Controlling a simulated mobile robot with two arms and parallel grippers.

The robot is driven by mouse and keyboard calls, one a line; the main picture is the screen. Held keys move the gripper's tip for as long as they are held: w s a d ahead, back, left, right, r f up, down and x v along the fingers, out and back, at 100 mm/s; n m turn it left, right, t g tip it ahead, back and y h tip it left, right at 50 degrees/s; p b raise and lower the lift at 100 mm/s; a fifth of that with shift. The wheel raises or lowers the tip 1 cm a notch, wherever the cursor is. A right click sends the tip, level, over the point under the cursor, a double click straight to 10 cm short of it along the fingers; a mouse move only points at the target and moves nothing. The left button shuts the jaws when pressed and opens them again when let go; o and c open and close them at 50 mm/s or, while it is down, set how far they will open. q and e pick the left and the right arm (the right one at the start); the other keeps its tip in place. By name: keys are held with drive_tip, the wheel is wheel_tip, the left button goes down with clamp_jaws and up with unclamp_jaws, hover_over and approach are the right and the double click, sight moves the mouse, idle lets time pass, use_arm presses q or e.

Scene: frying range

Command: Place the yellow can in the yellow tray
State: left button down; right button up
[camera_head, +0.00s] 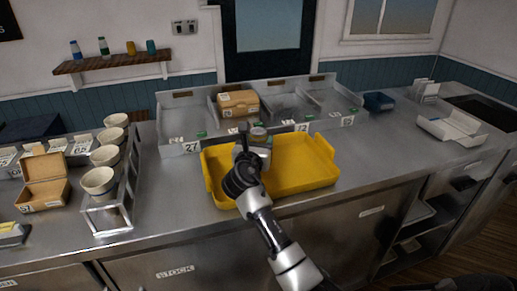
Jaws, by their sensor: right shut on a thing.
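The yellow tray (313,173) lies on the steel counter, in front of the grey divided bin. My right gripper (252,146) is over the left part of the tray, its arm coming up from the bottom of the view. It is shut on a small can (259,133), whose dull yellowish top shows at the fingers. The gripper hides most of the can, and I cannot tell whether its base touches the tray. The rest of the tray is empty. My left gripper is not in view.
The grey divided bin (205,143) behind the tray holds a cardboard box (238,103). A rack with several white bowls (98,181) stands to the left, beside an open cardboard box (43,195). A white open tray (451,128) lies at the right. Bare counter lies between.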

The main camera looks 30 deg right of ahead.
drive_tip(key=shift+f, duration=1)
drive_tip(key=shift+f, duration=0.1)
drive_tip(key=o, duration=1.1)
drive_tip(key=shift+c, duration=0.2)
drive_tip(key=b+v, duration=0.1)
drive_tip(key=v, duration=1.1)
